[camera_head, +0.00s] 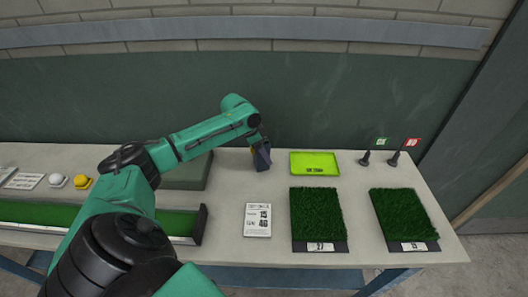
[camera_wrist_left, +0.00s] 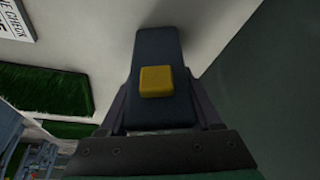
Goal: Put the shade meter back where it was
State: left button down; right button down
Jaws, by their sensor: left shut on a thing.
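The shade meter (camera_wrist_left: 158,48) is a long dark blue body with a raised yellow square on its face, seen in the left wrist view between the fingers. In the head view it is the dark blue shape (camera_head: 262,158) at the end of my left arm, with a bit of yellow at its left. My left gripper (camera_wrist_left: 160,112) is shut on it, over the back of the table, left of the lime green tray (camera_head: 315,171). I cannot tell whether the meter touches the table. The tray looks empty, with small dark lettering. My right gripper is not in view.
Two turf samples (camera_head: 318,215) (camera_head: 402,215) lie at the front right, and a printed card (camera_head: 257,221) lies left of them. A grey-green box (camera_head: 190,172) stands left of the gripper.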

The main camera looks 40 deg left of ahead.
pick_arm(q)
jog(key=shift+c, duration=0.4)
grip_release()
jog(key=shift+r, duration=0.25)
jog(key=b+v, duration=0.1)
jog(key=v, duration=1)
jog(key=shift+s+r+b, duration=0.1)
jog(key=shift+r+b, duration=0.15)
jog(key=shift+b, duration=0.05)
jog(key=shift+a, duration=0.1)
